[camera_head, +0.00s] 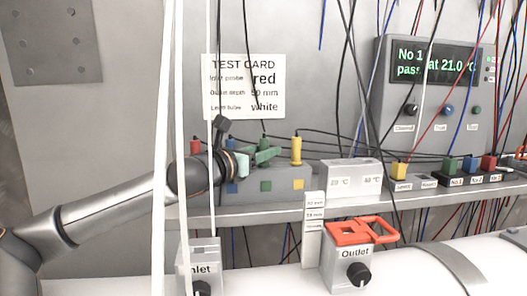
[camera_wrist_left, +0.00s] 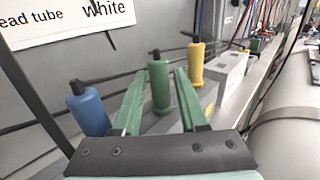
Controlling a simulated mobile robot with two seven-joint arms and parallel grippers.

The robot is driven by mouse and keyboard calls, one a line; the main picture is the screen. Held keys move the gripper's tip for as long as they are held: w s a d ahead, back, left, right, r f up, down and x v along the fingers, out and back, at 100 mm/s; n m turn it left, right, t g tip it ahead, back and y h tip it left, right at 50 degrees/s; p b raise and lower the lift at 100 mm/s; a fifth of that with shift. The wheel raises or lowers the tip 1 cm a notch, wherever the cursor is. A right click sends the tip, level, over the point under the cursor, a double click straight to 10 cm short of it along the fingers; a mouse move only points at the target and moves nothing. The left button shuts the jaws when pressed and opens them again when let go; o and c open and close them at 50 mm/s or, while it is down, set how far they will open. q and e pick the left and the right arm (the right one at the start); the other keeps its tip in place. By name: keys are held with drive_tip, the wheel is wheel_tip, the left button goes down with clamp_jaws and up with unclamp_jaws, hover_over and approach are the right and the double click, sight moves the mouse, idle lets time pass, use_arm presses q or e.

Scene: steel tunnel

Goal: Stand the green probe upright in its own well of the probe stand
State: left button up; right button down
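The probe stand (camera_head: 245,196) is a grey block on the shelf with blue, green and yellow squares on its front. The green probe (camera_wrist_left: 159,86) stands upright among the other probes, in line with the green square. In the head view its lower part is hidden by my left gripper (camera_head: 264,155). In the left wrist view the gripper's green fingers (camera_wrist_left: 160,95) are apart, one on each side of the green probe, with no clear grip on it. The probe's lower tip is hidden, so its depth in the well cannot be told. My right gripper is not in view.
A blue probe (camera_wrist_left: 88,108) and a yellow probe (camera_head: 296,150) stand on either side; a red probe (camera_head: 196,146) is farther left. Cables hang in front and behind. A white block (camera_head: 351,178) stands right of the stand. A pipe with Inlet and Outlet boxes (camera_head: 345,265) lies below.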

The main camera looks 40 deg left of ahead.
use_arm(q)
drive_tip(key=shift+o, duration=1.1)
drive_tip(key=shift+s+f+b, duration=0.1)
drive_tip(key=shift+s+b, duration=0.55)
drive_tip(key=s+d+b, duration=0.1)
drive_tip(key=s+b, duration=0.3)
drive_tip(key=s, duration=0.7)
drive_tip(key=shift+d, duration=0.15)
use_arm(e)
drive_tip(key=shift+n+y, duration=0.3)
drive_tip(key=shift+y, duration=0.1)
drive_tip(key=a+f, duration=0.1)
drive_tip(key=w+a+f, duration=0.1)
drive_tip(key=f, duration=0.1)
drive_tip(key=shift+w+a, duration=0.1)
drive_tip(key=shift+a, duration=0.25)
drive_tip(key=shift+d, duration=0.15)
